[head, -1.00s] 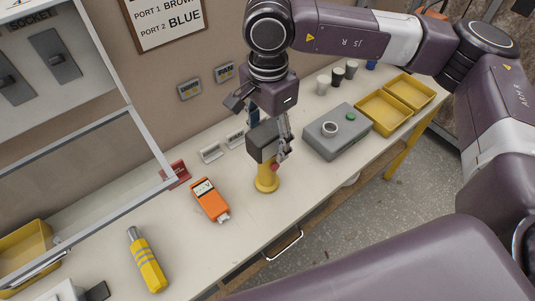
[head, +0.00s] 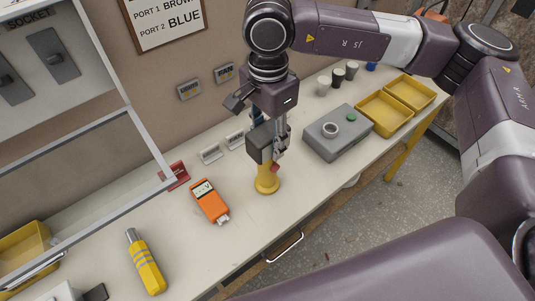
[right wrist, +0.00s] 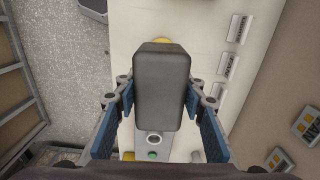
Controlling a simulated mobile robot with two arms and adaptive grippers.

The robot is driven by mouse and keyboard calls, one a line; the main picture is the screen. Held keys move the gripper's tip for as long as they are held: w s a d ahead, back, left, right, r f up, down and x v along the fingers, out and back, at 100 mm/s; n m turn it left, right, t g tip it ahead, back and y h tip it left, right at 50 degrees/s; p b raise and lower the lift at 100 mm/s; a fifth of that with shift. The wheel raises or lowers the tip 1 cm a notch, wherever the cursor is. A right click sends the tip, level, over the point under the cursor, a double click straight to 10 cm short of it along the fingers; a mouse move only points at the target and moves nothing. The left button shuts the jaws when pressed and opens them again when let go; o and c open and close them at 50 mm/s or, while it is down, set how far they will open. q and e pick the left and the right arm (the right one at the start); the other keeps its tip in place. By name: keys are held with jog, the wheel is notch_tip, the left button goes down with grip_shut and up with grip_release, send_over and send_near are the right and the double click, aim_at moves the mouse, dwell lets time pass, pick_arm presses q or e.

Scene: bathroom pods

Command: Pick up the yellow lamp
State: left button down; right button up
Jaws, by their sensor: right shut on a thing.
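The yellow lamp (head: 267,184) stands upright on the bench, with a round yellow base and a dark grey box-shaped head. My right gripper (head: 270,143) is above it, pointing down, with its fingers shut on the sides of the dark head. In the right wrist view the grey head (right wrist: 161,88) sits between the two fingers, and only a sliver of yellow shows beyond it. The base appears to rest on the bench. My left gripper is not in view.
An orange meter (head: 209,201) and a yellow-grey torch (head: 147,265) lie to the left. A grey box with a green button (head: 338,134) stands close on the right, with yellow trays (head: 385,113) beyond. A metal-framed panel (head: 128,103) stands at left.

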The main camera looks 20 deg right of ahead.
grip_shut()
jog(key=shift+r, duration=0.1)
